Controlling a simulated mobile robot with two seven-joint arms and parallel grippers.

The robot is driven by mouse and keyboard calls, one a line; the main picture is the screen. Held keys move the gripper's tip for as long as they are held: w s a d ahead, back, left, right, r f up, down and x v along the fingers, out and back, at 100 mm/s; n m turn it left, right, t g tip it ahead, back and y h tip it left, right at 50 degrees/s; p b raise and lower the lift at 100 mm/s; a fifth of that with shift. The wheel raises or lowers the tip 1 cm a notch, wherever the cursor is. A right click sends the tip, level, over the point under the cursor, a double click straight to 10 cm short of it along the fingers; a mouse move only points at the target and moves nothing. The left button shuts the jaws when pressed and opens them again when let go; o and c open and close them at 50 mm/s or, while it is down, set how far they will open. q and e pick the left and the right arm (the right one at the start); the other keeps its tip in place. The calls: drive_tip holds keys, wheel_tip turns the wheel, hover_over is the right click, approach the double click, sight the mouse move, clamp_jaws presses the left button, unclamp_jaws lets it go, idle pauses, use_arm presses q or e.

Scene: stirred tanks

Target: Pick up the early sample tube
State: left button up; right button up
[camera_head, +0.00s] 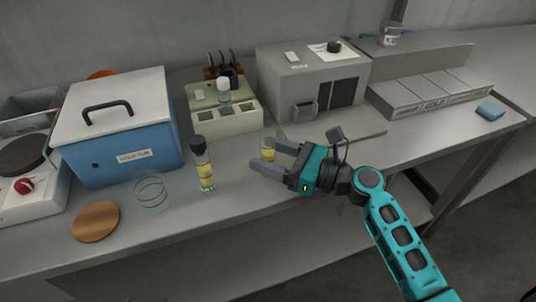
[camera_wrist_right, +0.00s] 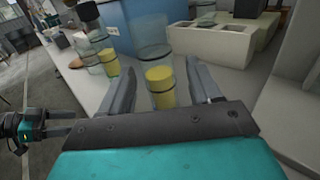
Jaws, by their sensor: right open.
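A small clear tube with yellow liquid (camera_head: 268,147) stands on the bench by my right gripper (camera_head: 262,158). In the right wrist view this tube (camera_wrist_right: 161,90) is between the two fingers, which are apart with a gap around it. No label on it can be read, so I cannot tell if it is the early sample. A taller black-capped tube with yellow liquid (camera_head: 205,170) stands upright to the left. My left gripper (camera_wrist_right: 62,123) shows open and empty at the wrist view's left edge.
A blue box with a grey lid (camera_head: 130,140), a clear glass beaker (camera_head: 151,191) and a round wooden disc (camera_head: 96,221) stand at left. The pale grey block (camera_head: 225,125) and a grey machine (camera_head: 310,85) stand behind the tubes. The bench's front edge is close.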

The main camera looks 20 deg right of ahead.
drive_tip(key=shift+x, duration=1.15)
drive_tip(key=c, duration=1.1)
